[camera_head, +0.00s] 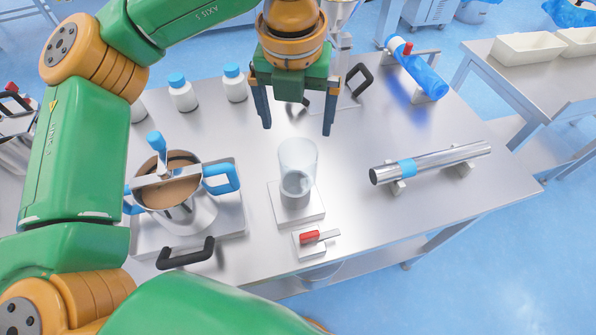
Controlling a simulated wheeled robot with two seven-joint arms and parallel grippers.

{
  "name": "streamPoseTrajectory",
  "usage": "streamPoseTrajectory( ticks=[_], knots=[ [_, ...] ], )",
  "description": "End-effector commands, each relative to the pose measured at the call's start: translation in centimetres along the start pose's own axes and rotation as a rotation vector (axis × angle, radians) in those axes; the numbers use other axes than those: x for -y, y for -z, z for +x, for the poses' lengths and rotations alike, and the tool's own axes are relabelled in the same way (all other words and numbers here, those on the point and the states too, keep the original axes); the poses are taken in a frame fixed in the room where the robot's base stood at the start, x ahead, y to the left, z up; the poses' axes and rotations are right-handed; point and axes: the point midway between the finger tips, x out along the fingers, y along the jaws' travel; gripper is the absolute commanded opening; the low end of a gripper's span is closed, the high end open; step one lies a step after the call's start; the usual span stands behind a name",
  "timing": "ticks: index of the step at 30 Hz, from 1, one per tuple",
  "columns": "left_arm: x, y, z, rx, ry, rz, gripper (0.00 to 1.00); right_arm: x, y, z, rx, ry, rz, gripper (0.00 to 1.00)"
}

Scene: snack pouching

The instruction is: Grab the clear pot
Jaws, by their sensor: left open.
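The clear pot (298,160) is a see-through cylinder standing upright on a small white square base (312,209) near the middle of the steel table. My left gripper (298,131) has a green body and two dark fingers pointing down, spread apart. It is open and empty, and in the picture it shows just above and behind the pot's rim. The fingers do not appear to touch the pot. My right gripper is not in view.
A pot of brown contents (168,189) with blue handles stands left. A red-handled switch (310,238) sits in front of the base. A steel tube (432,165) lies right, a blue cylinder (417,70) back right. White bottles (234,84) stand behind.

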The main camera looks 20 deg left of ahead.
Motion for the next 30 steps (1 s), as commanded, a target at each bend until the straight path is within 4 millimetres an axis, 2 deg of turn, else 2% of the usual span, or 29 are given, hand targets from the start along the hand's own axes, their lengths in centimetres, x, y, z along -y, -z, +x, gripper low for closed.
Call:
streamPoseTrajectory(
  ticks=[1, 6, 10, 16, 19, 23, 30],
  knots=[
    [0.0, 0.3, 1.8, 0.0, 0.0, 0.0, 1.0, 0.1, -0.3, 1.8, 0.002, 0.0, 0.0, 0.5],
    [0.0, 0.7, 4.7, 0.0, 0.0, 0.0, 1.0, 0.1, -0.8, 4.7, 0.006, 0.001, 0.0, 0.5],
    [0.0, 0.9, 6.2, 0.0, 0.0, 0.0, 1.0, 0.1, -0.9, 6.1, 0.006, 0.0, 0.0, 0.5],
    [0.0, 0.7, 8.1, -0.004, -0.003, -0.001, 1.0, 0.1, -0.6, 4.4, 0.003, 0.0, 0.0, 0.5],
    [0.0, 0.4, 9.9, -0.006, -0.003, 0.0, 1.0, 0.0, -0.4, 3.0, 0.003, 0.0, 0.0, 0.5],
    [0.0, 0.4, 12.3, -0.003, -0.002, -0.001, 1.0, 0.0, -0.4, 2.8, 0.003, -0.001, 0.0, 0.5],
    [0.1, 0.4, 12.9, 0.0, 0.0, -0.001, 1.0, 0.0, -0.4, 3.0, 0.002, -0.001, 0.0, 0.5]
  ],
)
